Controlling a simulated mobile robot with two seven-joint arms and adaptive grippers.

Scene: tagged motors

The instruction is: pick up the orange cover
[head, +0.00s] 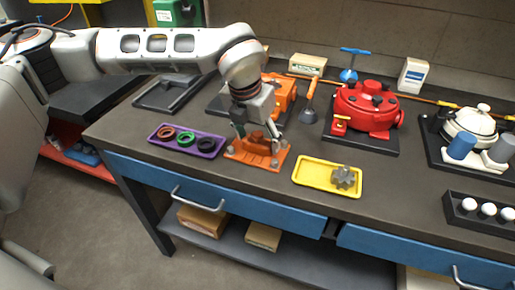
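The orange cover (243,154) is a flat plate with a raised middle and bolts at its corners. It lies on the dark bench top between a purple tray and a yellow tray in the head view. My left gripper (258,140) points down over it, with its fingers spread on either side of the raised middle. Whether the fingers touch the cover is too small to tell. An orange motor body (283,92) stands behind my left gripper, partly hidden by it. My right gripper is not in view.
The purple tray (158,139) holds several rings. The yellow tray (312,183) holds a grey gear (343,177). A red motor (366,108) and a cream motor (472,127) stand on black bases. A black rack (467,221) with white balls lies at front right.

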